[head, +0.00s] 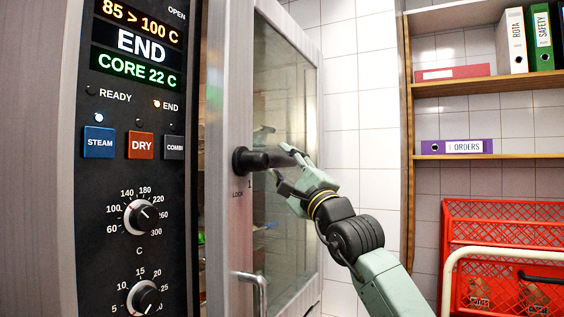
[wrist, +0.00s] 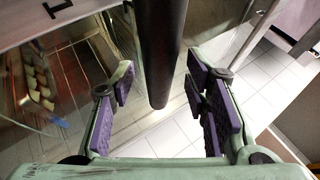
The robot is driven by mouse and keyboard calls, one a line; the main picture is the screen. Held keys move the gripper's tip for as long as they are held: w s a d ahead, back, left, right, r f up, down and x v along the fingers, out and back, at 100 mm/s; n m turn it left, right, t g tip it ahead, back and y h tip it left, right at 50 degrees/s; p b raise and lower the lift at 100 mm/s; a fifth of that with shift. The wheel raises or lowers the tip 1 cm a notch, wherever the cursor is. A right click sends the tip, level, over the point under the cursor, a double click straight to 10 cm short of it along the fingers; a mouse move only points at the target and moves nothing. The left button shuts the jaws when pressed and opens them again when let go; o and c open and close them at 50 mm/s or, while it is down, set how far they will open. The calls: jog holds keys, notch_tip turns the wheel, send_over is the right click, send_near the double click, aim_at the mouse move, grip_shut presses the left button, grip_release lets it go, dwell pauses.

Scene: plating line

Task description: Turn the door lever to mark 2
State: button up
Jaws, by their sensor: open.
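The black door lever (head: 262,160) sits on the grey frame of the glazed oven door (head: 229,60) and points right, roughly level, in the head view. The printed figure 1 and the word LOCK show below its hub; I cannot see mark 2. My gripper (head: 286,168) is at the lever's free end, with its fingers spread. In the wrist view, the dark lever (wrist: 160,50) runs down between the open, purple-padded fingers of my gripper (wrist: 161,78). Gaps show on both sides, and neither finger visibly touches it.
The oven control panel (head: 135,180) stands to the left, its display reading END and CORE 22 C. A pale handle (head: 254,290) is low on the door. Red crates (head: 500,225) and shelves with binders (head: 515,40) stand at the right.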

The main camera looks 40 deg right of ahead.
jog(key=v, duration=1)
jog(key=shift+s, duration=0.15)
